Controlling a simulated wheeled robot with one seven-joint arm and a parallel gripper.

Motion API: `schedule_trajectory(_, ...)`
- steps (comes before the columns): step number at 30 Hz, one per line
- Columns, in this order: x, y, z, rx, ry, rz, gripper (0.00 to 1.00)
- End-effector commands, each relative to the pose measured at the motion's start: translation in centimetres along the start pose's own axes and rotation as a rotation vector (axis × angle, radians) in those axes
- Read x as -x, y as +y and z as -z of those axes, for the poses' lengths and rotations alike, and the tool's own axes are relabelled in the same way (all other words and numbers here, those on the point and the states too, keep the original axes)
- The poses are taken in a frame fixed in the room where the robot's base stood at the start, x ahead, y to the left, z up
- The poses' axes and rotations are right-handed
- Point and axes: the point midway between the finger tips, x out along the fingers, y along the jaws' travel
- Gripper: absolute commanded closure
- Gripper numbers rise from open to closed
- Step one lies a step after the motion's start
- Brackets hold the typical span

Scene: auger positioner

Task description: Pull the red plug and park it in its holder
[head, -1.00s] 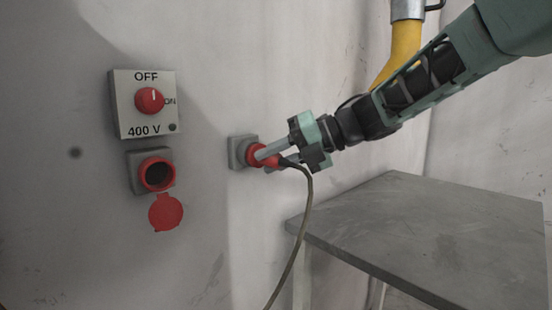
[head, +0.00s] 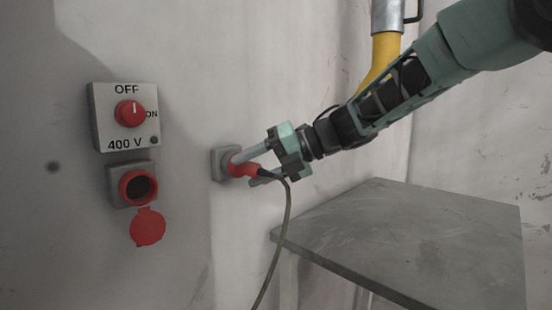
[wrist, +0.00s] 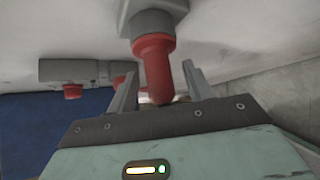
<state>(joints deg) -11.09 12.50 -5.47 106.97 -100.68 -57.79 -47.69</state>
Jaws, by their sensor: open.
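The red plug (head: 246,169) sits in the grey holder (head: 219,163) on the wall, and its dark cable hangs down. In the wrist view the plug (wrist: 156,62) points into the grey holder (wrist: 150,20). My gripper (head: 243,171) is open, with one finger above the plug and one below it in the head view. In the wrist view the plug lies between the two fingers, with gaps at both sides. The red-rimmed socket (head: 138,187) at the left is empty, and its round red cap (head: 147,227) hangs open below it.
Above the socket is a 400 V switch box (head: 125,140) with a red knob (head: 130,113), its white mark pointing up to OFF. A grey table (head: 410,235) stands at the right, below my arm. A yellow pipe (head: 383,60) runs behind the arm.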

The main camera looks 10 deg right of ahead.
Motion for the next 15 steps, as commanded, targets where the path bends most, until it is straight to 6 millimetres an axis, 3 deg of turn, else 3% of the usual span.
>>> schedule_trajectory(5, 2.6, 0.1, -0.1, 0.0, -0.006, 0.001, 0.49)
schedule_trajectory(15, 10.6, 0.1, -0.1, 0.0, -0.007, 0.001, 0.49)
